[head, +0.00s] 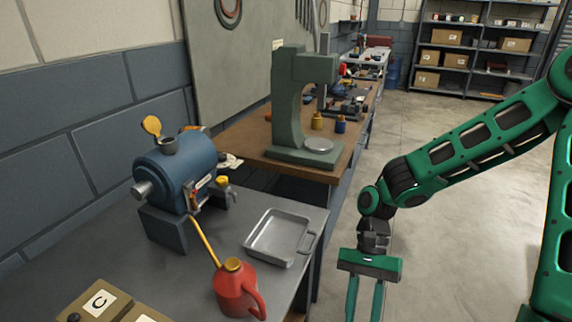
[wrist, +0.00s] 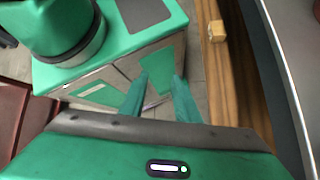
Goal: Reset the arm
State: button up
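My green arm reaches in from the right of the head view. My gripper (head: 364,298) hangs down over the floor, to the right of the grey bench, with its fingertips near the lower picture edge. Its two green fingers are apart with nothing between them. The wrist view shows the same gripper (wrist: 161,78) with a gap between the fingers and no object held.
The grey bench (head: 190,268) at left bears a blue machine (head: 188,170), a red oil can (head: 238,290) and a metal tray (head: 280,238). A green press (head: 290,100) stands on a wooden bench behind. Shelves (head: 470,58) stand far back. The floor (head: 440,240) is clear.

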jog(key=d+r+t+h, duration=0.1)
jog(key=d+r+t, duration=0.1)
jog(key=d, duration=0.6)
jog(key=d+r+t+h, duration=0.1)
jog(key=d+r+h, duration=0.15)
jog(key=d, duration=0.55)
jog(key=s+d+r+t+y, duration=0.1)
jog(key=s+d+r+t, duration=0.4)
jog(key=d+r, duration=0.4)
jog(key=shift+s+d+r+n+t, duration=0.2)
jog(key=shift+s+r+n+t, duration=0.1)
jog(key=shift+s+r, duration=0.45)
jog(key=shift+y, duration=0.25)
jog(key=shift+w+f, duration=0.3)
jog(key=shift+w, duration=0.25)
